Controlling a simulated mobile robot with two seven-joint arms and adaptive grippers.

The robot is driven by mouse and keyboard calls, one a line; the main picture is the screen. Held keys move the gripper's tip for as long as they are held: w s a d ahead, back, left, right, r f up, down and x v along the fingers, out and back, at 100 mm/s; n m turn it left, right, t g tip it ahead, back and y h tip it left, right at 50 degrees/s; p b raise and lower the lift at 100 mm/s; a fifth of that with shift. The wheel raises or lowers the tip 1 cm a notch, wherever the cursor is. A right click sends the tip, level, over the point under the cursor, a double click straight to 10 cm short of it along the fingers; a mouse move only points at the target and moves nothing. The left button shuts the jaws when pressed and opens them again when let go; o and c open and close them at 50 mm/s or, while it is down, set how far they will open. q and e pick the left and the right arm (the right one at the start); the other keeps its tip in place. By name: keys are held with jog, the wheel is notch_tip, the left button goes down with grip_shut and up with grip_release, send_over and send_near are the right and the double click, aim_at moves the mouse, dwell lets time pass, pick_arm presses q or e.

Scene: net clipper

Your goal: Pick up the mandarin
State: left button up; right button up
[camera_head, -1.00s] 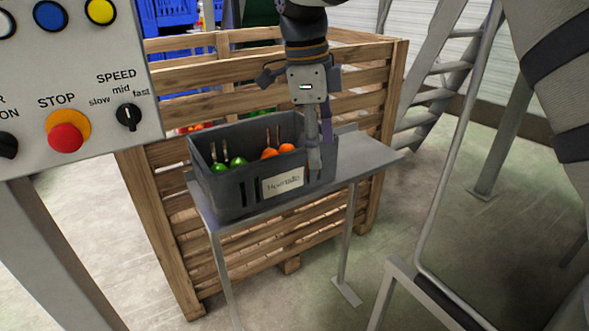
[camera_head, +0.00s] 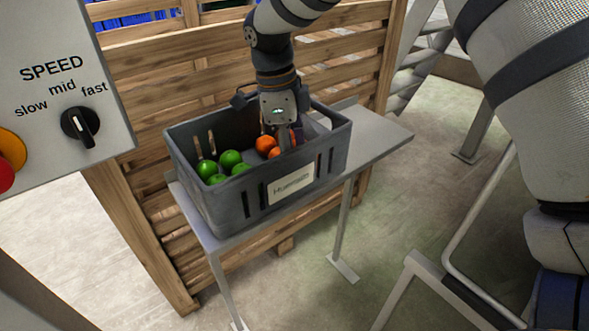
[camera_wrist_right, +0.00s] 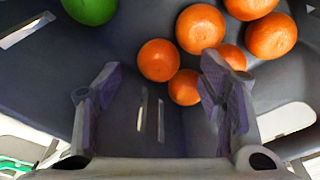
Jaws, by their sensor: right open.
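Several orange mandarins (camera_head: 266,146) lie in a grey crate (camera_head: 232,205), to the right of green fruits (camera_head: 229,159). My right gripper (camera_head: 290,137) points down into the crate beside the mandarins, partly hiding them. In the right wrist view its fingers (camera_wrist_right: 163,75) are apart with nothing held. One mandarin (camera_wrist_right: 158,60) shows beyond the gap between the fingertips, and another (camera_wrist_right: 184,88) lies nearer the right finger. The right finger partly overlaps a further mandarin (camera_wrist_right: 232,56). I cannot tell whether they touch. My left gripper is not in view.
The crate stands on a narrow grey metal table (camera_head: 372,140), with bare tabletop to its right. A slatted wooden bin (camera_head: 150,75) stands behind. A control panel (camera_head: 65,90) is at the left. The crate walls surround my gripper.

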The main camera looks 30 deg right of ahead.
jog(key=f, duration=0.2)
jog(key=shift+s+d+f, duration=0.1)
jog(key=shift+s+f, duration=0.25)
jog(key=shift+s, duration=0.05)
jog(key=shift+w+f, duration=0.1)
jog(key=shift+f, duration=0.2)
jog(key=shift+r, duration=0.15)
jog(key=c, duration=1.2)
jog(key=shift+w, duration=0.1)
jog(key=shift+c, duration=0.2)
jog(key=shift+r, duration=0.1)
